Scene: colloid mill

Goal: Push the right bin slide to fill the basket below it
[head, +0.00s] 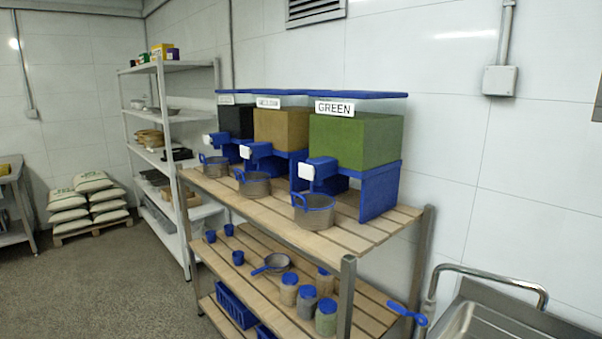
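The right bin (354,139) is a green box with a blue lid and a "GREEN" label, on a blue stand (379,189) on the wooden shelf top. Its slide (307,171) is a white plate on the blue chute at the bin's front left. A yellow-brown bin (281,124) and a black bin (236,121) stand to the left, each with a similar basket below. Neither of my grippers is in view.
The wooden rack (345,236) has metal corner posts. Its lower shelf holds jars (326,316), blue cups and a pan (278,262). A metal sink (480,322) with a rail stands at right. Grey floor (100,290) is open at left, before a white shelf unit and stacked sacks.

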